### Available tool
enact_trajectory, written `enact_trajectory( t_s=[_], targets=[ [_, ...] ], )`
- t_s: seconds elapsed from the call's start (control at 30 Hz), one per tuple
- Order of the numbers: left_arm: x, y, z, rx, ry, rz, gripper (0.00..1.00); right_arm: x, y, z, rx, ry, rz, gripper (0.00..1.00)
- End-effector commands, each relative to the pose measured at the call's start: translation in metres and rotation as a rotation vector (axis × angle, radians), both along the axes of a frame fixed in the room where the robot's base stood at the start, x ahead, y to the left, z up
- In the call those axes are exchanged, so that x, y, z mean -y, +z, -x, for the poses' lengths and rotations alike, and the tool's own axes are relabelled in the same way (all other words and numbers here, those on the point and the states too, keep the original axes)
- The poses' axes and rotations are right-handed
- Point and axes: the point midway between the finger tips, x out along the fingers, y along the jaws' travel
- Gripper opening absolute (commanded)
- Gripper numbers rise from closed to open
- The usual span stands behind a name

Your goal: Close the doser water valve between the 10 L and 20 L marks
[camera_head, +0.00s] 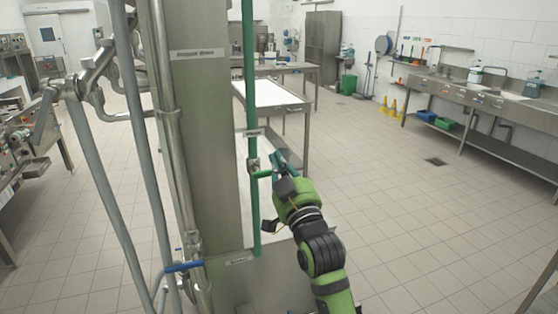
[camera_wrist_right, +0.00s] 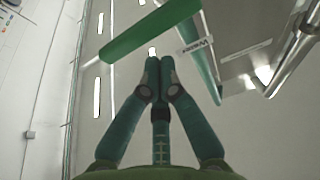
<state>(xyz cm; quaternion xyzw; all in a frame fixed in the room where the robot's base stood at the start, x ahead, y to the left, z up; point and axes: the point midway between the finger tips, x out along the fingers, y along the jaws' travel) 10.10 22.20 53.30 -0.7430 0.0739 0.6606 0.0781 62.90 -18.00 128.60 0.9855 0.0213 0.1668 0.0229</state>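The green valve handle (camera_head: 262,174) sits on the vertical green pipe (camera_head: 249,80), beside a steel column. In the right wrist view the handle (camera_wrist_right: 150,32) is a flat green bar running diagonally just beyond my fingertips. My right gripper (camera_head: 278,158) is right of the valve, close to the handle. Its two fingers (camera_wrist_right: 159,62) are together at the tips, with nothing seen between them. Whether they touch the handle, I cannot tell. No 10 L or 20 L marks can be read. My left gripper is out of view.
A label (camera_wrist_right: 196,46) is on the pipe near the handle. A blue valve handle (camera_head: 183,267) is lower left, among steel pipes. The steel column (camera_head: 205,150) stands directly left of the green pipe. A table (camera_head: 270,96) is behind; open tiled floor (camera_head: 400,220) lies right.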

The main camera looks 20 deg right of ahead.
Motion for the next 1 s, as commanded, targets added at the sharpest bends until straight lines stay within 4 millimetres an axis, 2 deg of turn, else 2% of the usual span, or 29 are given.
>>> enact_trajectory(
  t_s=[0.17,0.43,0.7,1.0],
  targets=[
    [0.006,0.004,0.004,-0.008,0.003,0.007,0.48,0.001,-0.011,0.000,0.000,0.000,0.000,0.00],
    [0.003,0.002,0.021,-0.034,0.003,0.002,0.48,0.001,-0.012,0.001,0.001,0.000,0.001,0.00],
    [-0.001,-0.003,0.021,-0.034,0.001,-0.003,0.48,0.002,-0.025,0.000,-0.003,0.000,-0.082,0.00],
    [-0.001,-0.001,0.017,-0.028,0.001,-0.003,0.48,0.002,-0.025,0.000,-0.007,0.000,-0.082,0.00]
  ],
)
